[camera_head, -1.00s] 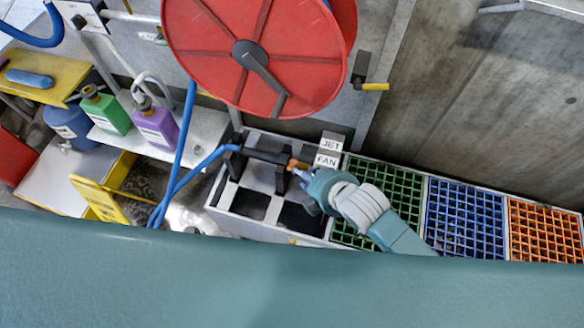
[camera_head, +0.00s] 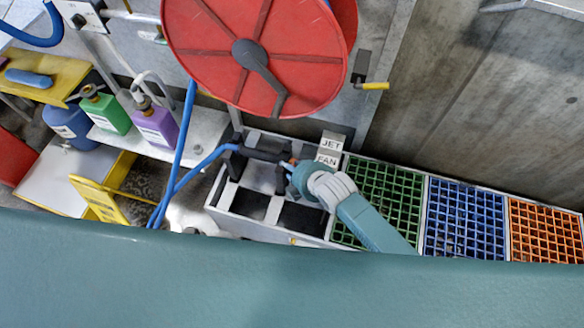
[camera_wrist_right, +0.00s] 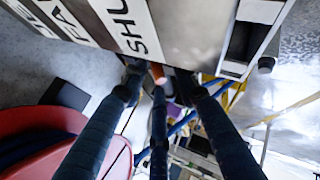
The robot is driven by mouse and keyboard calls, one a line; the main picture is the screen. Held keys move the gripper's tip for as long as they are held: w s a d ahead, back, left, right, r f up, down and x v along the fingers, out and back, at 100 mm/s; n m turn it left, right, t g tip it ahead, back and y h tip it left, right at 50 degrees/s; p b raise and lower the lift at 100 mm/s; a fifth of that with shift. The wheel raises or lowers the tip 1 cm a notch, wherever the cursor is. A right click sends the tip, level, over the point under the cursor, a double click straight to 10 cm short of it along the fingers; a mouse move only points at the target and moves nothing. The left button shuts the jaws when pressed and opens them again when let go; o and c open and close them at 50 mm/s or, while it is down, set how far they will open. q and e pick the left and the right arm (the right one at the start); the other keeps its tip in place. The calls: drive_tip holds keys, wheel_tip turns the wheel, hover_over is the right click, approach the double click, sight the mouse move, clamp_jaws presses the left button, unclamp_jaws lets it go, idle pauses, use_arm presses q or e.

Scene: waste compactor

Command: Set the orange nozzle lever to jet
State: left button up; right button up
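The black nozzle (camera_head: 262,155) lies across a black stand on the light bench, with a blue hose at its left end. The orange lever is mostly hidden in the head view; an orange tip shows in the right wrist view (camera_wrist_right: 157,73). My right gripper (camera_head: 288,168) is at the nozzle's right end. In the right wrist view its dark fingers (camera_wrist_right: 159,85) stand apart around the orange piece; contact is unclear. The JET label (camera_head: 331,143) and FAN label (camera_head: 327,160) stand just right of the nozzle. A SHUT label (camera_wrist_right: 130,30), partly cut off, shows in the wrist view. My left gripper is not in view.
A red hose reel (camera_head: 225,60) hangs just above the nozzle. Green (camera_head: 385,195), blue (camera_head: 464,215) and orange (camera_head: 545,232) grates lie to the right. Bottles, including a purple one (camera_head: 155,128), stand on a shelf at left. A yellow stand (camera_head: 98,198) is below them.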

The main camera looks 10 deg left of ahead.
clamp_jaws()
drive_tip(key=shift+w+r+g+p, duration=0.15)
drive_tip(key=shift+r+g+p, duration=0.05)
drive_tip(key=shift+g+p, duration=0.1)
drive_tip(key=w+g+b, duration=0.1)
drive_tip(key=w+m+g+b, duration=0.1)
drive_tip(key=g, duration=0.1)
drive_tip(key=w+r+g+b, duration=0.1)
drive_tip(key=shift+w+d+m+y, duration=0.3)
drive_tip(key=shift+w+d+m, duration=0.05)
drive_tip(key=shift+d+m, duration=0.05)
drive_tip(key=shift+w+r+g+b, duration=0.15)
drive_tip(key=shift+w+g+b, duration=0.15)
drive_tip(key=shift+g+b, duration=0.55)
drive_tip(key=shift+w+r+b, duration=0.1)
drive_tip(key=shift+b, duration=0.2)
